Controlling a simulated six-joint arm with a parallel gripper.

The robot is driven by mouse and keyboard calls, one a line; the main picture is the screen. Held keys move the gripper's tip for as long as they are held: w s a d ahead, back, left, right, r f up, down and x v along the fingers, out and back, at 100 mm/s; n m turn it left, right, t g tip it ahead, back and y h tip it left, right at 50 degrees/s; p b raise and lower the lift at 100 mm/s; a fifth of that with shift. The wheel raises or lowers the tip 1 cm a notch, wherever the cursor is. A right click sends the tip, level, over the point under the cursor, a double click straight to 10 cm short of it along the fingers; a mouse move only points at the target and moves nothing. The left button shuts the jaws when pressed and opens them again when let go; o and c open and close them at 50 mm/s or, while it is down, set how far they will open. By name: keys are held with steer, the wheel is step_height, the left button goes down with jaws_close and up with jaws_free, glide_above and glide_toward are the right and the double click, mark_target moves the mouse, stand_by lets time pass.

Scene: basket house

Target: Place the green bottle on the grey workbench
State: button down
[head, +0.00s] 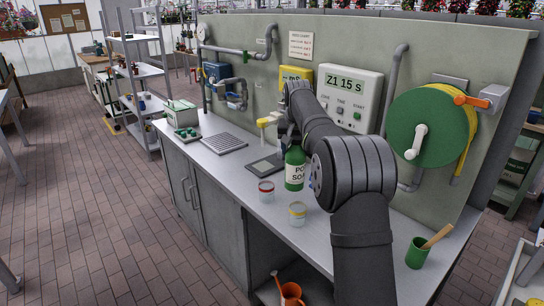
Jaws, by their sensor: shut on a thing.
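The green bottle (295,172) with a white label stands upright over the front middle of the grey workbench (222,172), beside a dark square plate. My gripper (287,134) is at the bottle's top and shut on it. The fingertips are small and partly hidden by my own arm, which reaches in from the lower right. I cannot tell whether the bottle's base touches the bench top or is slightly above it.
Two small jars, red-banded (266,191) and yellow-banded (298,213), stand in front of the bottle. The dark square plate (264,166) and a ridged grey tray (225,143) lie to the left. A green cup (416,253) stands right. The back panel carries a hose reel (398,125).

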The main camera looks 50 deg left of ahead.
steer(key=shift+s+a+f+n, duration=0.15)
steer(key=shift+s+a+f, duration=0.25)
steer(key=shift+a, duration=0.2)
steer(key=shift+s+a+f+n, duration=0.15)
steer(key=shift+s+a+f, duration=0.25)
steer(key=shift+a, duration=0.2)
step_height(320, 180, down, 10)
steer(key=shift+s+a, duration=0.15)
steer(key=shift+f, duration=0.2)
steer(key=shift+c, duration=2)
jaws_free()
steer(key=v, duration=1.2)
